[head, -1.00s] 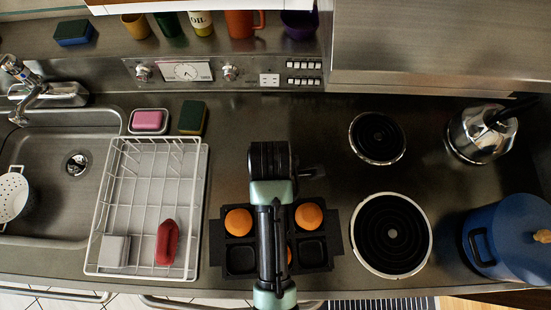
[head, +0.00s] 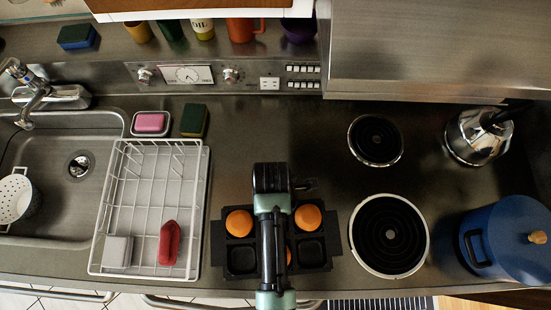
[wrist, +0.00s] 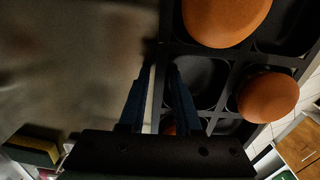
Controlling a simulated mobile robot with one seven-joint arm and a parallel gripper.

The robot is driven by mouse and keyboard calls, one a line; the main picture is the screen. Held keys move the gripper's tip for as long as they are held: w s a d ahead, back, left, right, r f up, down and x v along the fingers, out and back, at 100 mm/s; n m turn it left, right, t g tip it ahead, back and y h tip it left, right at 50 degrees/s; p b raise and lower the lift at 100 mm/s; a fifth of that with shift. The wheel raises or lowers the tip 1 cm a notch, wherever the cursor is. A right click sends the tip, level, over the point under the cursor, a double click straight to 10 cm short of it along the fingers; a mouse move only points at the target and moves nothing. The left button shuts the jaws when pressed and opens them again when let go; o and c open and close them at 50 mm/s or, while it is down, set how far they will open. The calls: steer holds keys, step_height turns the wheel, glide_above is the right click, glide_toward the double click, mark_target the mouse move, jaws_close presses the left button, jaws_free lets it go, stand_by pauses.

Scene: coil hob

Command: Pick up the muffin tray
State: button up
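My arm hides the tray's middle. In the wrist view, my gripper (wrist: 160,70) has its two blue fingers apart, with the tray's edge (wrist: 163,45) between them. One finger is on the counter side and the other over an empty cup. Contact with the edge cannot be told.
A white dish rack (head: 150,200) with a red item stands left of the tray. A large coil burner (head: 390,235) is close on the right, with a blue pot (head: 510,240) beyond. A sponge (head: 194,120) and soap dish (head: 150,124) lie behind the rack.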

jaws_close()
stand_by(1.1)
